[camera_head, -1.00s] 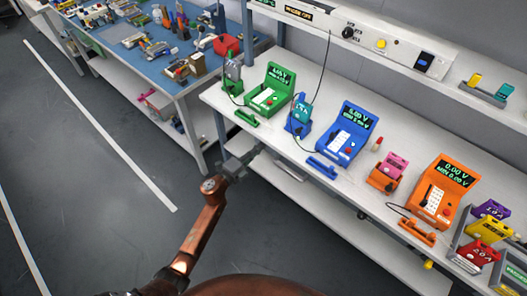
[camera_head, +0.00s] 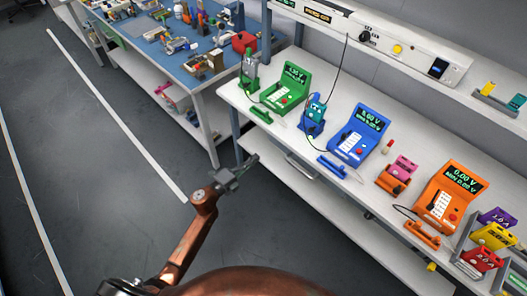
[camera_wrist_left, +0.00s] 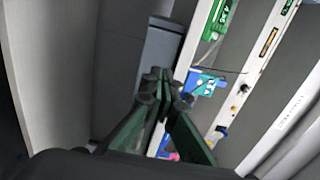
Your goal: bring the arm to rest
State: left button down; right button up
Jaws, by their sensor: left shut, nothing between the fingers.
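My left arm (camera_head: 185,245) reaches up from the bottom of the head view. Its gripper (camera_head: 250,162) is shut and empty, in the air over the floor, apart from the white bench's front edge. In the left wrist view the gripper's fingertips (camera_wrist_left: 164,84) meet with nothing between them. The right gripper does not show in either view.
The white bench (camera_head: 268,124) carries a green tester (camera_head: 287,90), a blue tester (camera_head: 358,134) and an orange tester (camera_head: 449,195). A blue-topped table (camera_head: 170,62) with tools stands at the back left. The grey floor (camera_head: 100,165) at left is clear.

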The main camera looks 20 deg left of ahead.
pick_arm(q)
jog(key=s+a+f+n+g+y+p, duration=0.1)
jog(key=s+a+f+n+g+y, duration=0.25)
jog(key=s+f, duration=0.6)
jog(key=s+a+f+n+g+y+p, duration=0.15)
jog(key=s+a+f+n, duration=0.4)
jog(key=f, duration=0.75)
jog(key=s+a+f+n+g+y+p, duration=0.1)
jog(key=s+a+f+n+y+p, duration=0.25)
jog(key=s+f, duration=0.65)
jog(key=s+f+n+g, duration=0.3)
jog(key=s+f, duration=0.2)
jog(key=s, duration=0.8)
jog(key=s+d+f+n+g+p, duration=0.1)
jog(key=s+f+n+g, duration=0.2)
jog(key=s, duration=1.1)
jog(key=s+d+f+n+g, duration=0.1)
jog(key=s+f+n+g, duration=0.2)
jog(key=s+f, duration=0.6)
jog(key=s, duration=0.5)
jog(key=shift+g, duration=0.3)
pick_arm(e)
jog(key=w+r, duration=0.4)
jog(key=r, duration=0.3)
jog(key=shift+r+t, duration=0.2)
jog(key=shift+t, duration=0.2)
pick_arm(q)
jog(key=shift+n, duration=0.25)
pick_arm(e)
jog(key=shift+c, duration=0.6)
